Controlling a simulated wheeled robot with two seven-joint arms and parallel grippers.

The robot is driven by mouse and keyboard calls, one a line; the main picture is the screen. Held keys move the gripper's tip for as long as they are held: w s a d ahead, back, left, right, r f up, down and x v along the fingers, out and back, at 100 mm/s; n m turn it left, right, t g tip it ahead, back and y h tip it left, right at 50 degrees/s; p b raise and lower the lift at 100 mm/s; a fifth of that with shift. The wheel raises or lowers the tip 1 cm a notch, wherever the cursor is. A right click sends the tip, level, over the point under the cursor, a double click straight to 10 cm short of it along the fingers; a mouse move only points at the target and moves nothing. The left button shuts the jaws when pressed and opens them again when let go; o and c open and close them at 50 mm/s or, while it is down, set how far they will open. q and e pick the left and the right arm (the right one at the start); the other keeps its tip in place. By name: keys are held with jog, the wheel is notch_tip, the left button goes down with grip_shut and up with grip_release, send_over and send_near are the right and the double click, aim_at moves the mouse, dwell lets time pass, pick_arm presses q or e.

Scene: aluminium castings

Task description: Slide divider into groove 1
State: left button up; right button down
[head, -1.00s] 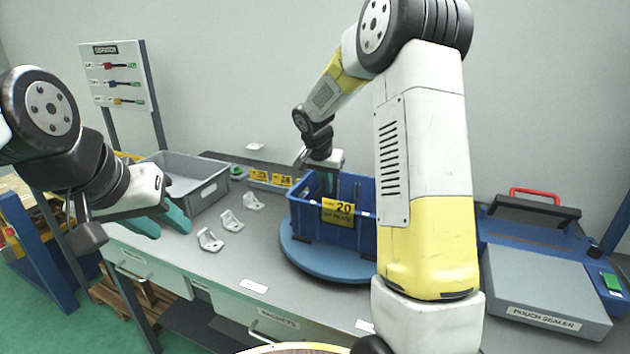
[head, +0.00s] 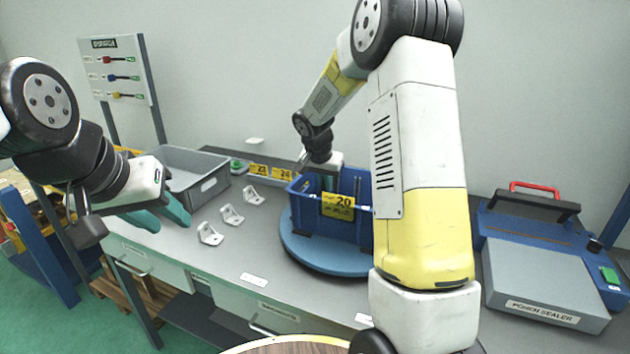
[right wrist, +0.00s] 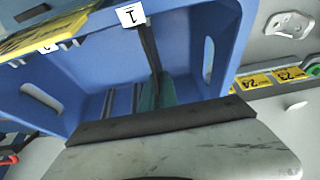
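The blue bin (head: 345,230) with a yellow "20" label stands on a round blue turntable (head: 320,258). My right gripper (right wrist: 156,93) reaches down into the bin; its teal fingers look closed on a thin dark divider (right wrist: 149,50), seen nearly edge-on. A white tag marked "1" (right wrist: 131,15) is at the bin's rim beside the divider's upper end. Ribs of other grooves (right wrist: 122,100) show on the bin wall. Whether the divider's edge is in groove 1 cannot be told. My left gripper (head: 170,222) is open and empty above the bench's left side.
Several pale metal brackets (head: 232,215) lie on the bench between the left gripper and the bin. A grey tray (head: 205,185) stands behind them. A pouch sealer (head: 545,285) is at the right.

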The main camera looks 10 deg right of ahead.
jog(key=shift+f, duration=0.1)
jog(key=c, duration=1.6)
grip_release()
jog(key=shift+o, duration=0.2)
jog(key=shift+v, duration=3.9)
jog(key=shift+s, duration=0.1)
